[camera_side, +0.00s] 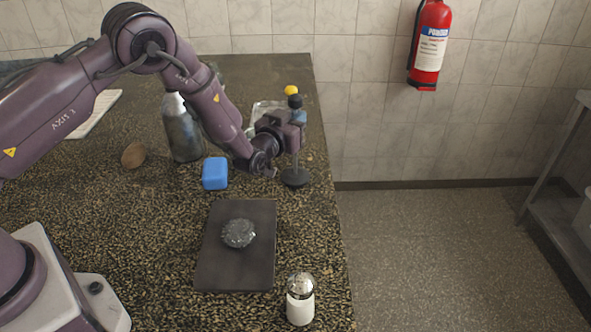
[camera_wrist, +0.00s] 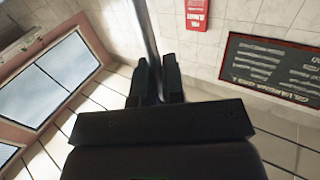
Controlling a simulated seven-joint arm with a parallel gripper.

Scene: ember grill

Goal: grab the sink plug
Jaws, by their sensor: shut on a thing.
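The sink plug, as I take it, is a dark upright stalk with a knob on top and a round flat base (camera_side: 295,178). It stands near the counter's right edge in the side view. My gripper (camera_side: 294,137) is shut on its stalk, below the knob. In the wrist view the dark stalk (camera_wrist: 147,32) runs between the two fingers of my gripper (camera_wrist: 156,82). Whether the base touches the counter or hangs just above it, I cannot tell.
A metal bottle (camera_side: 183,130), brown egg-like thing (camera_side: 134,155) and blue block (camera_side: 215,173) stand left of my gripper. In front are a dark board (camera_side: 232,272) with a grey lump (camera_side: 238,233), and a shaker (camera_side: 300,300). A yellow-topped thing (camera_side: 291,90) is behind.

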